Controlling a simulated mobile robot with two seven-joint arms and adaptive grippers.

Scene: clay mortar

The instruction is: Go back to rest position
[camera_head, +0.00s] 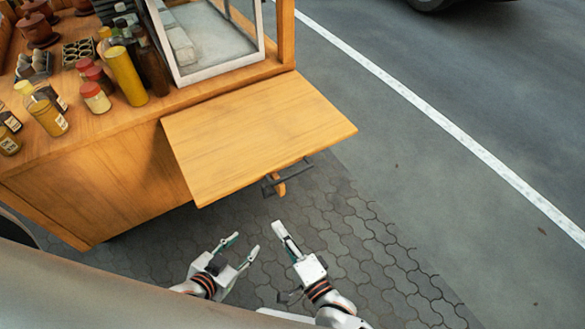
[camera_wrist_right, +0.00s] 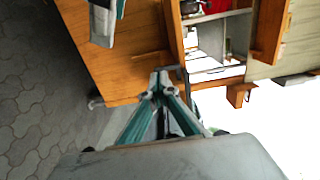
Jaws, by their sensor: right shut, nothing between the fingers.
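In the head view my left gripper (camera_head: 243,250) is open and empty, its two fingers spread apart above the paving. My right gripper (camera_head: 279,227) is just to its right, with its fingers together and nothing between them. Both are in front of and below the wooden fold-out shelf, clear of it. The right wrist view shows the closed fingertips of my right gripper (camera_wrist_right: 160,74) with the cart's wooden side beyond them. A finger of my left gripper (camera_wrist_right: 103,20) shows at the top of that view.
The wooden cart (camera_head: 110,190) stands at the left, with its bare fold-out shelf (camera_head: 255,130) nearest my grippers. Bottles (camera_head: 124,72), jars (camera_head: 96,98) and a glass case (camera_head: 205,40) crowd its top. Paving (camera_head: 370,260) around my grippers is clear. A road lies at the right.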

